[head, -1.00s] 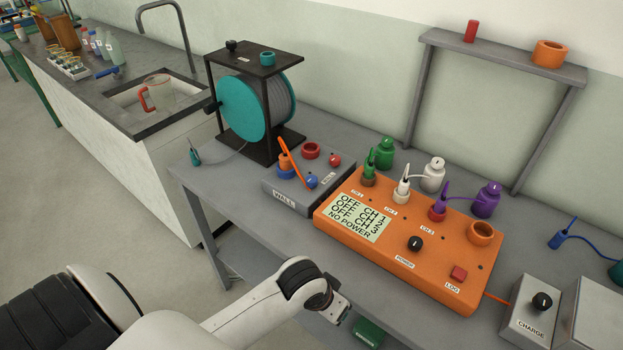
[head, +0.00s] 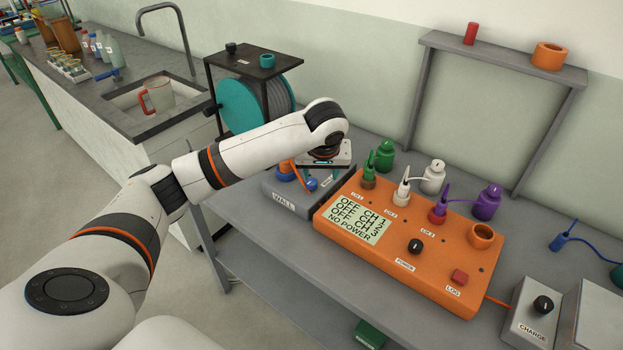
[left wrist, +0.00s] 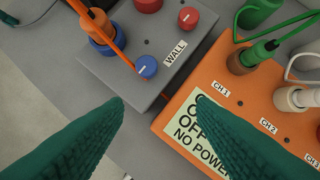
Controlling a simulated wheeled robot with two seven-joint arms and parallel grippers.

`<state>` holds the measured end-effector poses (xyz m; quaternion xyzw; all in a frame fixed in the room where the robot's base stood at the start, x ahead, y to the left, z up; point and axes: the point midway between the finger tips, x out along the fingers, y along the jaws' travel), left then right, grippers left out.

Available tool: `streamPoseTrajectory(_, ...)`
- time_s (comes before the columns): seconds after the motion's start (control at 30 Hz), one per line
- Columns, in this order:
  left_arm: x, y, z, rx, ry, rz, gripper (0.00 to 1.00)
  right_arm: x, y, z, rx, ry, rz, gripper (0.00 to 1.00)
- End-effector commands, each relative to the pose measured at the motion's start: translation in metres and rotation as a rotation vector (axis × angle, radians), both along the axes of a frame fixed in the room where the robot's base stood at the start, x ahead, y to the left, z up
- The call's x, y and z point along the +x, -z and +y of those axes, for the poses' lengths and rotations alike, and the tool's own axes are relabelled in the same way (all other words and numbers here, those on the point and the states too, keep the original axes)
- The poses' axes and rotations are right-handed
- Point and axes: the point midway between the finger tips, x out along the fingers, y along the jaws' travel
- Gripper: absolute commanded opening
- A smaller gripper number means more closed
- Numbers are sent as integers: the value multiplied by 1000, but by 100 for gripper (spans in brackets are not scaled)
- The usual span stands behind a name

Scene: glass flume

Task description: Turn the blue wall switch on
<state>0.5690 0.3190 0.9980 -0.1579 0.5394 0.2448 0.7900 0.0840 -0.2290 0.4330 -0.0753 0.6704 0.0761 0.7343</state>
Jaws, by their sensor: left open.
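The grey box labelled WALL (head: 284,204) stands on the bench beside the orange panel. A small round blue switch (left wrist: 146,67) with a white mark sits on its top near the WALL label; it also shows in the head view (head: 312,184). My left gripper (left wrist: 159,103) is open and empty above the box's edge and the orange panel. In the left wrist view the blue switch lies beyond and between the fingertips, touching neither. My right gripper is not in view.
A red knob (left wrist: 148,4) sits farther back. The orange panel (head: 350,262) carries several plugs and a screen reading NO POWER. A cable reel (head: 243,105) stands behind.

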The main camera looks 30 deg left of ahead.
Motion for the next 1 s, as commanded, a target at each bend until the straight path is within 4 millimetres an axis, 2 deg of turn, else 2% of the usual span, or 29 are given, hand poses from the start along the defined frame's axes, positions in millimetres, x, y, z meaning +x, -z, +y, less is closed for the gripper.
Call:
streamPoseTrajectory(0.03, 5, -12, 12, 2, -47, -10, 52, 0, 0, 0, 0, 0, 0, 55)
streamPoseTrajectory(0.1, 8, -20, 21, 0, -90, -16, 52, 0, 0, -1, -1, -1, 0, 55)
streamPoseTrajectory(0.23, 11, -19, 28, -3, -121, -18, 52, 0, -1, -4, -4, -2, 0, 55)
streamPoseTrajectory(0.37, 15, -2, 32, -3, -122, -15, 52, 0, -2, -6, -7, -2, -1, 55)
streamPoseTrajectory(0.7, 35, 59, 49, -3, -119, -17, 52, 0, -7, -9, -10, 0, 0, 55)
streamPoseTrajectory(0.83, 40, 75, 52, -3, -116, -19, 52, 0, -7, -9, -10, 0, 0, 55)
streamPoseTrajectory(1.0, 43, 85, 55, -2, -116, -20, 52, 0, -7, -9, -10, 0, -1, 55)
